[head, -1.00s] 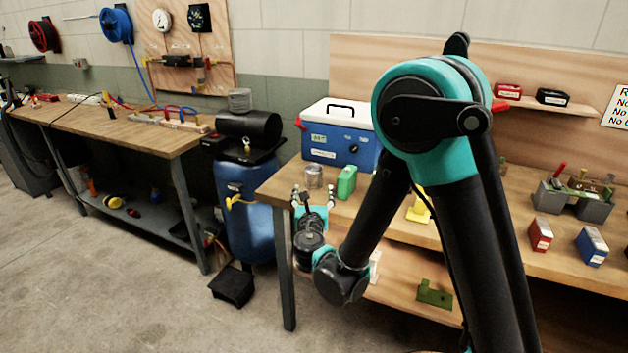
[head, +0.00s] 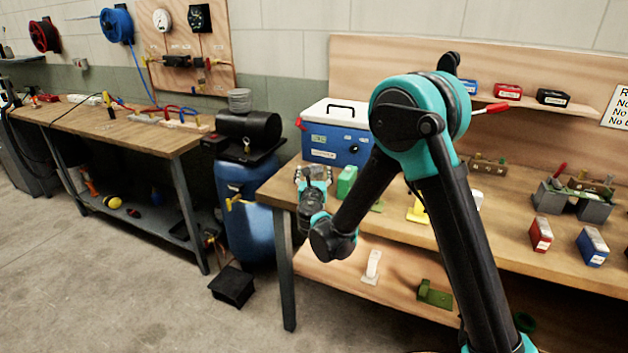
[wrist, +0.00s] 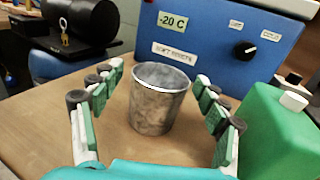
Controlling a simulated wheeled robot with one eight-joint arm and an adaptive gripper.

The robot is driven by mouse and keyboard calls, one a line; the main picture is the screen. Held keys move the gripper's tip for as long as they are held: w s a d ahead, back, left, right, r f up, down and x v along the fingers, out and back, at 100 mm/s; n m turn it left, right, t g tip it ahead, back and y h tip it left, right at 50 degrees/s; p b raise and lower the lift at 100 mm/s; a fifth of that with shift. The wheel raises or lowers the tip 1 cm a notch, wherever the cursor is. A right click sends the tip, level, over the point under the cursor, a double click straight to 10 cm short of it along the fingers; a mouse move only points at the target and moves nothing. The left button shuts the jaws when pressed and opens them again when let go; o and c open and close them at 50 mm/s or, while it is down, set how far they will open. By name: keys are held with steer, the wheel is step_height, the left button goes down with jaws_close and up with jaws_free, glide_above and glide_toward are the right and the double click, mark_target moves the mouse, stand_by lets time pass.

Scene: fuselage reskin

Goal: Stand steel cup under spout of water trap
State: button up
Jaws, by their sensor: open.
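The steel cup (wrist: 158,105) stands upright on the wooden bench top, in front of the blue cooler, in the wrist view. My gripper (wrist: 160,100) is open, with one green-padded finger on each side of the cup and a visible gap to both. In the head view my gripper (head: 313,178) is at the left end of the right bench and mostly hides the cup. I cannot clearly make out a water trap spout; a fitting (head: 180,61) with gauges hangs on the wall board above the left bench.
The blue cooler (head: 336,148) stands right behind the cup. A green container (wrist: 262,130) stands close to the right finger and also shows in the head view (head: 347,181). A blue tank (head: 243,205) stands between the benches. The left bench (head: 130,133) holds hoses and fittings.

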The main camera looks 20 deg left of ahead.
steer(key=shift+w+a, duration=0.2)
steer(key=shift+w, duration=0.2)
steer(key=c, duration=1.4)
